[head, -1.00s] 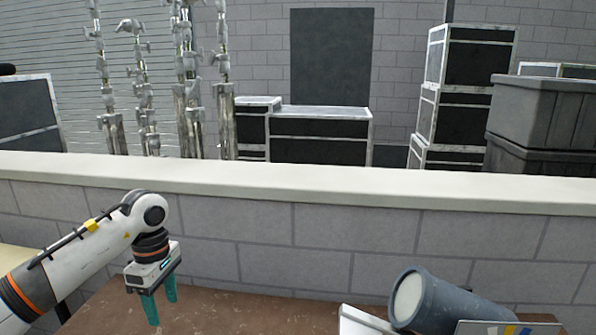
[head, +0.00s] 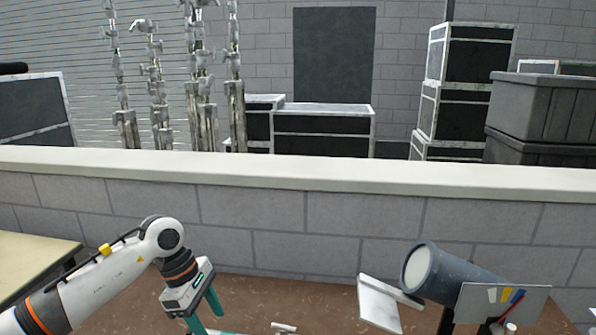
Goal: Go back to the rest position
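My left gripper (head: 204,311) is at the lower left of the head view. Its two teal fingers point down, spread apart, over the brown worktop (head: 330,294). I see nothing between the visible parts of the fingers; their lower ends run near the bottom edge of the picture. My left arm comes in from the lower left corner. My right gripper is not in view.
A dark grey cylinder (head: 455,277), a white angled piece (head: 380,305) and a grey panel with coloured strips (head: 495,305) are at the lower right. A low block wall (head: 350,220) runs behind. A cream surface (head: 35,255) is at left.

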